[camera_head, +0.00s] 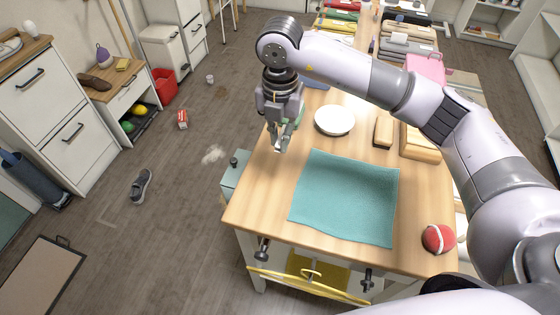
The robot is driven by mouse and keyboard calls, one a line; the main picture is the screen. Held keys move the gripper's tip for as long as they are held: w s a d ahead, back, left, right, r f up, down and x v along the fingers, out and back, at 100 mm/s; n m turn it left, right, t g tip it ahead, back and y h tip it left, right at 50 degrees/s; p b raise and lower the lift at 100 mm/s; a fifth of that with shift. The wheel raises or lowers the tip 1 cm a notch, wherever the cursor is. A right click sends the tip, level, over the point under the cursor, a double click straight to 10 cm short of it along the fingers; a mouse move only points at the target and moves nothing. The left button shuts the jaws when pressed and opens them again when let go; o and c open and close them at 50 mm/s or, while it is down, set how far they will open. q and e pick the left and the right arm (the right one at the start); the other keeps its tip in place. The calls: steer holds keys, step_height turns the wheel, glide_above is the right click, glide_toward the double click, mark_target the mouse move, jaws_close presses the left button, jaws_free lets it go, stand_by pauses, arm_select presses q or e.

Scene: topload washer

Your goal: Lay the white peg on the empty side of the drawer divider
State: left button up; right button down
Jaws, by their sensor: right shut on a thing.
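My right gripper (281,147) hangs over the left edge of the wooden table, pointing down. It is shut on a small pale piece that looks like the white peg; the fingers hide most of it. A yellow-edged front (330,293), which may be the drawer, shows below the table's near edge. Its inside is mostly hidden by the tabletop, and I cannot make out a divider. My left gripper is not in view.
A teal cloth (346,197) lies on the table (262,200), with a white plate (334,120) behind it. A red ball (438,239) sits at the near right corner. Wooden blocks (420,143) lie at the right.

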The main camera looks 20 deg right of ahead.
step_height(320, 180, up, 5)
steer(key=shift+f+b, duration=0.2)
steer(key=shift+b, duration=0.2)
steer(key=s+d+f+m, duration=0.1)
steer(key=s+m, duration=0.3)
steer(key=m, duration=0.5)
steer(key=s+d+f+m+b, duration=0.1)
steer(key=s+f+m, duration=0.3)
steer(key=m, duration=0.6)
steer(key=s+d+f+m, duration=0.2)
steer(key=s+f+m, duration=0.1)
steer(key=m, duration=0.7)
steer(key=shift+s+d, duration=0.4)
steer(key=shift+s, duration=0.45)
steer(key=shift+f, duration=0.15)
